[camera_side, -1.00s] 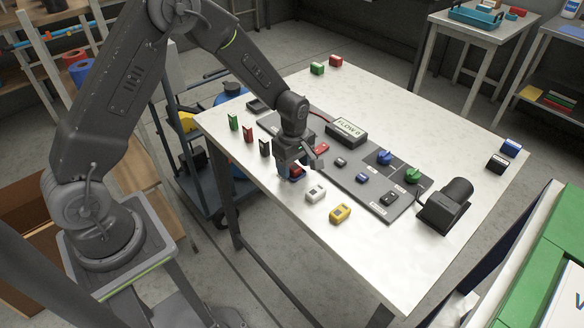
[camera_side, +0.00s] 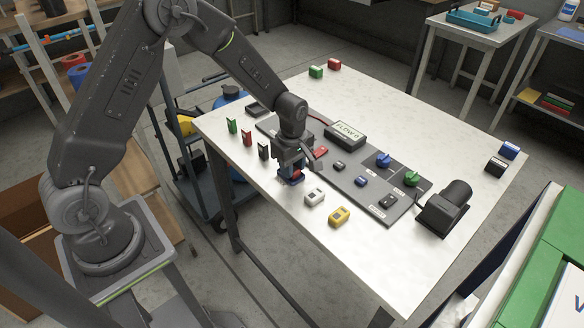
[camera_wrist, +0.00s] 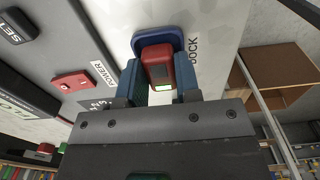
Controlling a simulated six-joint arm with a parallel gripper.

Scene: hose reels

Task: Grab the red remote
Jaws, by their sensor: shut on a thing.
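My gripper (camera_wrist: 159,80) is shut on the red remote, one finger along each side. In the side view my gripper (camera_side: 291,175) is low at the table's near left edge, and only a bit of the red remote (camera_side: 296,173) shows there, mostly hidden by the fingers.
A white remote (camera_side: 315,196) and a yellow remote (camera_side: 339,215) lie to the right. A grey panel (camera_side: 350,185) with switches, knobs and a flow display (camera_side: 346,134) is behind. Green, red and black blocks (camera_side: 247,138) stand to the left. A dark motor-like unit (camera_side: 445,206) stands at right.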

